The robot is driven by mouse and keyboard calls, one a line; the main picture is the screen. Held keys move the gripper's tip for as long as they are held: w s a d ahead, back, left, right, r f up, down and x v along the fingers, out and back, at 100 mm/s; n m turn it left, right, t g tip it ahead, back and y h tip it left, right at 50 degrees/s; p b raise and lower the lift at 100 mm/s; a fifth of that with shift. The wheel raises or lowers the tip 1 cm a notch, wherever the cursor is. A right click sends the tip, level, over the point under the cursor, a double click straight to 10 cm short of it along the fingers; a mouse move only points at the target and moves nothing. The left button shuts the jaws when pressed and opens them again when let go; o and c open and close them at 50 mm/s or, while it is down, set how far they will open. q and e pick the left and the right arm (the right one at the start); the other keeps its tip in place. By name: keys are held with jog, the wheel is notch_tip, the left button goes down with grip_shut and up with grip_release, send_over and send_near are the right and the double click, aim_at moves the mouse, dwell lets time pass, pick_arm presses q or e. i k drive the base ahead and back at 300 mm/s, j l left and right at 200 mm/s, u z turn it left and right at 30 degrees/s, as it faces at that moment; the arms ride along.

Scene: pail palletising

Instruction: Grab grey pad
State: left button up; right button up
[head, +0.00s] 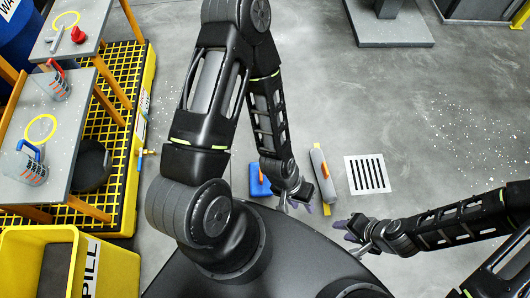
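A long light-grey pad-like piece (318,162) with an orange grip and yellow ends lies on the floor right of centre. A dark grey piece (57,268) is inside the yellow spill bin (110,265) at the lower left. I cannot tell for certain which is the grey pad. My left gripper (296,207) is near the lower end of the light-grey piece, to its left; its fingers look apart and empty. My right gripper (347,234) is below and right of that piece; its fingers look apart and empty.
A slotted floor drain (367,175) is at right.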

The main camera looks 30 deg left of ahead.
aim_at(260, 184)
jog(key=k+l, duration=1.15)
jog(key=l, duration=0.15)
